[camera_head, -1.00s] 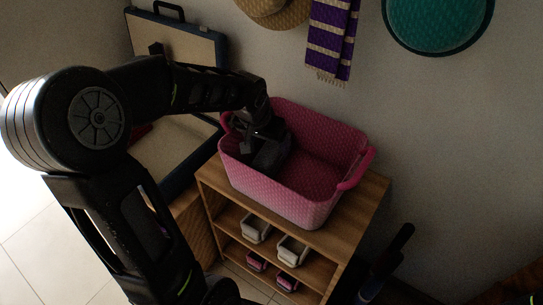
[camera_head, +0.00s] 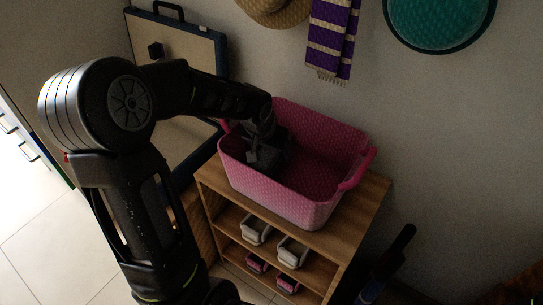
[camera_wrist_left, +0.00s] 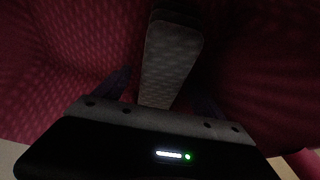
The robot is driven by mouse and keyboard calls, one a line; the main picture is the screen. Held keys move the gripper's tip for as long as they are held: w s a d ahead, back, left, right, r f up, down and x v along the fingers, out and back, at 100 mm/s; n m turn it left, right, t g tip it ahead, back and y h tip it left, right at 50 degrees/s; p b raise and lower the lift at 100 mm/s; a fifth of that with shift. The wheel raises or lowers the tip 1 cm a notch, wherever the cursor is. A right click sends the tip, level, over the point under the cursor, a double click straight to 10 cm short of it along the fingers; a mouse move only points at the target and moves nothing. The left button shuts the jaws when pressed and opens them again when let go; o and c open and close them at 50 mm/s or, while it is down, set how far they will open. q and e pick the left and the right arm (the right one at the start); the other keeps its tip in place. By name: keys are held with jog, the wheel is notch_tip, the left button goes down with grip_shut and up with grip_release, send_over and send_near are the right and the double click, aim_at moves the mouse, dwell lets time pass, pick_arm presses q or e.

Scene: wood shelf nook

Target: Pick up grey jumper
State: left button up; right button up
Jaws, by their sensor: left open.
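The grey jumper (camera_wrist_left: 170,55) looks like a folded grey bundle inside the pink basket (camera_head: 318,205). In the wrist view it stands between the two fingers of my left gripper (camera_wrist_left: 160,92), which is open around it; I cannot tell whether the fingers touch it. In the head view my left gripper (camera_head: 262,152) reaches down into the left part of the basket, and the jumper is hard to tell apart from the dark gripper there. The basket's right part looks empty. My right gripper is not in view.
The basket stands on a wooden shelf unit (camera_head: 345,232) with small bins below. A hat (camera_head: 275,10), striped scarf (camera_head: 330,40) and teal hat (camera_head: 438,20) hang on the wall. A dark object (camera_head: 385,265) is right of the shelf.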

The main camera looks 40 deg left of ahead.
pick_arm(q)
grip_shut()
dwell(0.9)
